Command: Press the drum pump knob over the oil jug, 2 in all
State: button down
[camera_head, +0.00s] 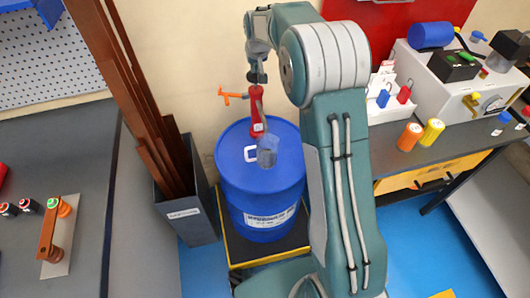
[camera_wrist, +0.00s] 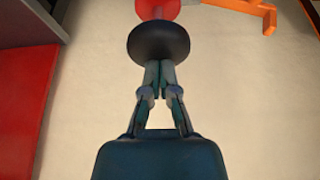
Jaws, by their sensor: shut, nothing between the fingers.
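The red drum pump (camera_head: 256,122) stands on top of the blue drum (camera_head: 262,185) in the head view. Its dark round knob (camera_head: 257,78) is at the upper end, and it also shows large in the wrist view (camera_wrist: 158,43). My gripper (camera_head: 258,67) is shut and empty, its fingertips together right at the knob in the wrist view (camera_wrist: 159,66). I cannot tell whether they touch it. A clear, greyish jug (camera_head: 267,152) shows over the drum top, in front of the pump. Any oil level in it is too small to tell.
An orange spout-like part (camera_head: 230,94) sticks out left of the pump. A grey bin (camera_head: 187,215) with long brown bars stands left of the drum. A workbench (camera_head: 440,148) with bottles and a machine is at the right.

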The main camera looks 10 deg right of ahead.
jog(key=shift+r, duration=2.8)
notch_tip(320, 180, up, 6)
